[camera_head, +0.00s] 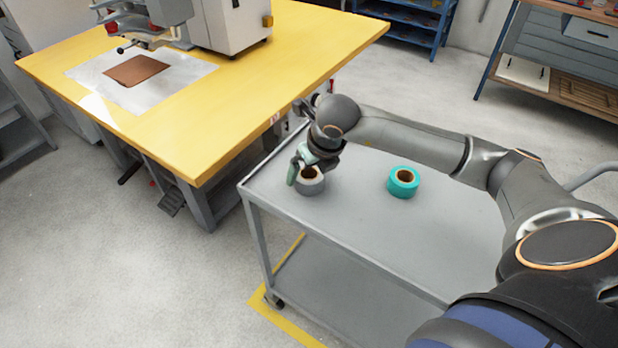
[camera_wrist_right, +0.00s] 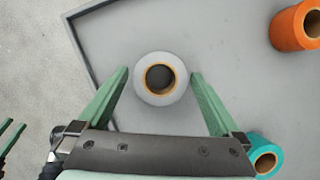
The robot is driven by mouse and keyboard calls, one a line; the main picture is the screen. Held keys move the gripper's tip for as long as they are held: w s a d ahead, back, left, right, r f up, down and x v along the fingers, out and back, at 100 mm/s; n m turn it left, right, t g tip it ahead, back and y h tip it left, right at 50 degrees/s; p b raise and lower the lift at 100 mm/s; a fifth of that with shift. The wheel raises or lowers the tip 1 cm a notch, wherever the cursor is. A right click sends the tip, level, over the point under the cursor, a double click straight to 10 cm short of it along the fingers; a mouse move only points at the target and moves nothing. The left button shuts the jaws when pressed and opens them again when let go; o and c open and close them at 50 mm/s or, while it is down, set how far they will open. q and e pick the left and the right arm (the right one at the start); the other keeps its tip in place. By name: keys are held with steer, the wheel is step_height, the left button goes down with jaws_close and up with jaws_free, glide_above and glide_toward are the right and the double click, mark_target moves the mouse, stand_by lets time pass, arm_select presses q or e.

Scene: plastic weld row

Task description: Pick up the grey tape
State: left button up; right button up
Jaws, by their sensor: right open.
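The grey tape (camera_head: 312,187) is a roll with a brown core, lying flat near the left corner of the grey cart top. My right gripper (camera_head: 302,172) is above it, pointing down, and partly hides it in the head view. In the right wrist view the grey tape (camera_wrist_right: 143,88) shows between the two green fingers of my open right gripper (camera_wrist_right: 159,73), with a gap on each side. Green fingers of what looks like my left gripper (camera_wrist_right: 10,136) show at the left edge of the wrist view; their opening is unclear.
A teal tape roll (camera_head: 403,182) stands on the cart top (camera_head: 370,225), right of the grey tape. An orange roll (camera_wrist_right: 291,28) shows in the wrist view. A yellow table (camera_head: 225,105) with a machine (camera_head: 232,25) is close behind the cart. The cart's front surface is clear.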

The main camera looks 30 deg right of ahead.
steer(key=shift+x, duration=0.95)
steer(key=shift+r, duration=0.1)
steer(key=c, duration=1.2)
